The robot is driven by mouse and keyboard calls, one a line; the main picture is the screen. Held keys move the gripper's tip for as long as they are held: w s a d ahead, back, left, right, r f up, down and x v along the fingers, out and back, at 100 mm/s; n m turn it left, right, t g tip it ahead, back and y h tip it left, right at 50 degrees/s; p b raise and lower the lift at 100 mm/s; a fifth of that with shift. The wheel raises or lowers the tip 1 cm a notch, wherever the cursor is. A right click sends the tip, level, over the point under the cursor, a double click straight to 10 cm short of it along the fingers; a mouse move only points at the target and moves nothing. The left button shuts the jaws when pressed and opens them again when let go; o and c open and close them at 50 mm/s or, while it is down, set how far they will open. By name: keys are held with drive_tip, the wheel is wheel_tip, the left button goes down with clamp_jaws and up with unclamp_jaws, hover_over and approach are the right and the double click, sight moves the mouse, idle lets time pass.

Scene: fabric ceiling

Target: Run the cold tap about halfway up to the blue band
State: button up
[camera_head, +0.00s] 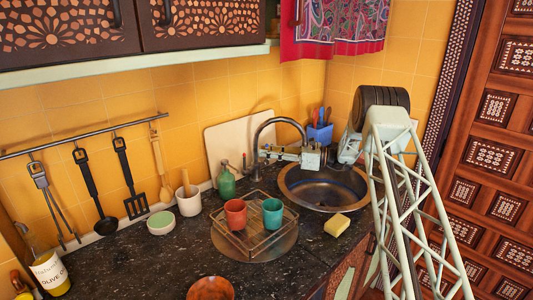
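The dark curved tap (279,120) stands at the back left edge of the round metal sink (337,199). Its spout arches over the basin. My gripper (265,153) reaches in from the right, across the front of the tap below the arch, with its tip close to the tap's upright. I cannot tell whether it touches the tap or a handle. The fingers are too small to show whether they are open or shut. The cold handle and the blue band cannot be made out. No water stream can be made out.
A wire rack (257,237) holds a red cup (236,214) and a teal cup (273,213) left of the sink. A yellow sponge (337,225) lies at the sink's front. A green bottle (226,182) and blue utensil holder (320,133) stand near the tap.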

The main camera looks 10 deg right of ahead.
drive_tip(key=shift+c, duration=0.3)
clamp_jaws()
drive_tip(key=shift+a, duration=0.15)
